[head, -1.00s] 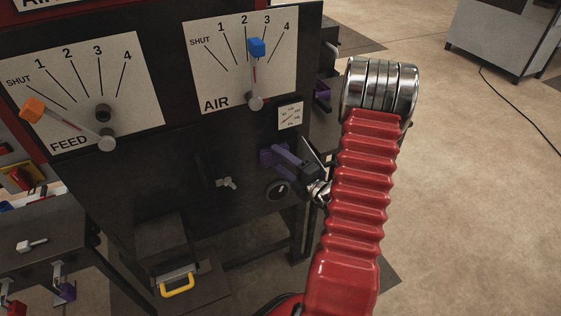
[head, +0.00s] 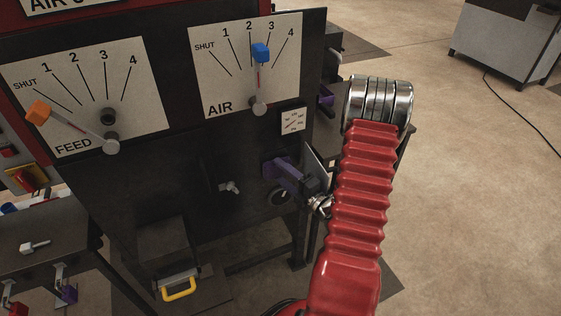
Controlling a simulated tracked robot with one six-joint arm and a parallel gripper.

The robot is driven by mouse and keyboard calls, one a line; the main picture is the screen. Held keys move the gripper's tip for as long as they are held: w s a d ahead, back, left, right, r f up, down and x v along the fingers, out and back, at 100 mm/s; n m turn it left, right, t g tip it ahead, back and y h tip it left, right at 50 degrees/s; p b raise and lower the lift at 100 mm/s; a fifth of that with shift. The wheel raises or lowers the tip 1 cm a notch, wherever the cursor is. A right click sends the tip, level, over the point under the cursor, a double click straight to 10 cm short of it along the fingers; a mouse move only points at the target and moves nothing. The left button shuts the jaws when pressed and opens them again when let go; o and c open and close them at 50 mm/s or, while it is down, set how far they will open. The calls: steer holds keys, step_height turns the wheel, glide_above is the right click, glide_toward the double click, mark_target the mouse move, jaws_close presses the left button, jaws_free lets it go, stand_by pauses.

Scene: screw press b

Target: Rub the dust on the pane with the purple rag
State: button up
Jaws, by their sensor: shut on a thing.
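My gripper (head: 312,181) is at the lower right of the dark machine front, beside my red arm. It is shut on a purple piece (head: 283,172), which looks like the rag; the fingertips are not clear. The purple piece is in front of the panel, just above a small round glass-fronted dial (head: 281,197), which looks like the pane, and overlaps its upper edge. I cannot tell whether it touches the glass. The dust is too small to make out, and part of the dial is hidden.
Above are the FEED plate with an orange-tipped lever (head: 39,111) and the AIR plate with a blue-tipped lever (head: 260,53). A small square gauge (head: 292,121) and a wing-shaped knob (head: 229,187) are near. A yellow handle (head: 179,289) sticks out below. Open floor lies at right.

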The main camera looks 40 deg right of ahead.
steer(key=shift+s+a, duration=0.15)
steer(key=shift+s, duration=0.5)
step_height(320, 180, up, 3)
steer(key=shift+w+r, duration=0.1)
steer(key=shift+r, duration=0.1)
stand_by(0.4)
steer(key=s, duration=0.2)
steer(key=s+a, duration=0.1)
steer(key=s, duration=0.1)
